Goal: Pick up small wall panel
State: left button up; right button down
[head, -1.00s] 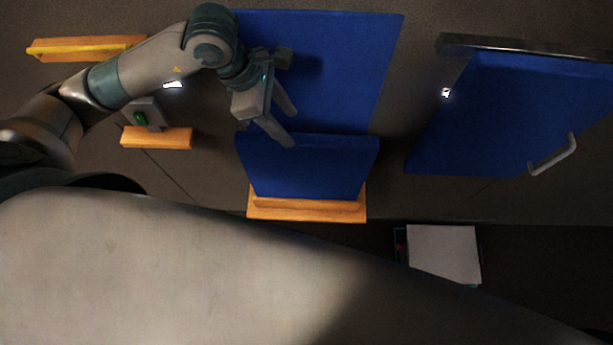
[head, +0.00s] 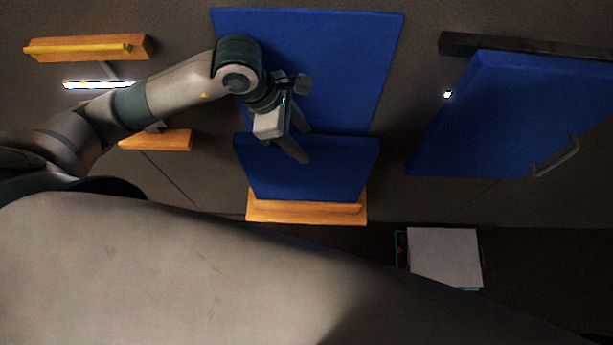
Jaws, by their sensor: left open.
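A smaller blue panel (head: 310,182) stands in a wooden ledge and leans in front of a larger blue panel (head: 355,70). I take the smaller one to be the small wall panel. My left gripper (head: 306,146) is open and empty, with its fingers over the upper edge of the small panel in the picture. I cannot tell whether they touch it. My left arm hides part of the large panel's left side. My right gripper is not in view.
The wooden ledge (head: 305,213) runs under the small panel. A blue door (head: 510,120) with a grey handle (head: 556,157) is at the right. A wooden shelf with a yellow bar (head: 80,49) and another wooden block (head: 157,140) are at the left. A white-topped box (head: 445,255) sits lower right.

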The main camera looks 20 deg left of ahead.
pick_arm(q)
jog(key=shift+x, duration=0.85)
jog(key=shift+f+b, duration=0.2)
jog(key=shift+b, duration=0.3)
grip_shut()
dwell(1.3)
